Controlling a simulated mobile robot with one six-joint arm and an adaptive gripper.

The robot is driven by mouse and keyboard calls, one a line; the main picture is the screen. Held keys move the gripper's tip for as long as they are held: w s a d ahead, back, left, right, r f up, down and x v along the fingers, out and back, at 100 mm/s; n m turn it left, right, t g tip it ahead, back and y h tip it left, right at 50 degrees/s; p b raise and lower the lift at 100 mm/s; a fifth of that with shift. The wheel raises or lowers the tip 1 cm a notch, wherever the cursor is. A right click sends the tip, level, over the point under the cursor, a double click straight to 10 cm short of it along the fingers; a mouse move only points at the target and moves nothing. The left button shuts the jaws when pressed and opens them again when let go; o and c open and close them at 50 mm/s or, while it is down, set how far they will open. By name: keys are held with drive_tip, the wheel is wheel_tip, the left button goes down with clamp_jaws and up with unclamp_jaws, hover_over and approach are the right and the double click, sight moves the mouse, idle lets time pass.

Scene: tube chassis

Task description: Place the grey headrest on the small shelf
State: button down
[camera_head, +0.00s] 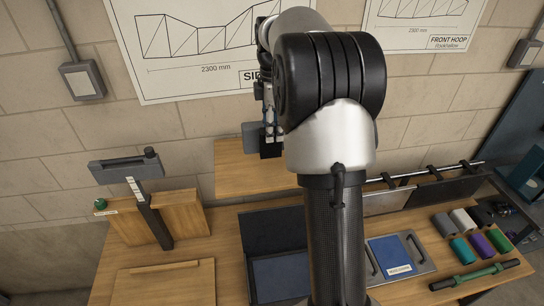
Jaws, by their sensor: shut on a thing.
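The small wooden shelf (245,177) sticks out from the block wall above the bench, left of my arm. My gripper (271,140) is over the shelf's back part, partly hidden behind my own arm. It is shut on the grey headrest (252,138), a small dark-grey block of which the left part shows. The headrest's lower edge is close to the shelf top; I cannot tell whether it touches. Its right part is hidden by the gripper and arm.
The wooden bench (222,232) lies below. A grey bar on a dark post (154,220) stands at left. An open dark case (258,232) and a blue book (390,254) lie mid-bench. Several coloured rolls (481,245) and a green-gripped bar (475,276) are at right.

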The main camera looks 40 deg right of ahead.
wheel_tip(320, 180, down, 10)
idle(0.4)
drive_tip(key=shift+f, duration=0.15)
drive_tip(key=c, duration=1.2)
unclamp_jaws()
